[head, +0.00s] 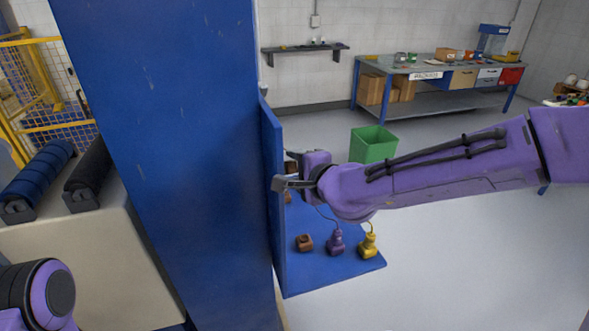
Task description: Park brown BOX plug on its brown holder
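My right gripper (286,170) is in front of the blue upright panel (271,200), its dark fingers pointing left. A brown piece (290,168) shows by the fingers, partly hidden; I cannot tell whether it is the brown BOX plug or whether it is gripped. Another bit of brown shows just below the gripper. On the blue shelf (330,277) sits a small brown block with a dark opening, which looks like the brown holder (304,243). My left gripper is out of view; only a purple joint of that arm shows at bottom left.
A purple plug (335,244) and a yellow plug (368,245) stand on the shelf, right of the brown block, with cords. A wide blue column (170,130) blocks the view left of the panel. A green bin (373,144) and workbench (430,72) stand farther back.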

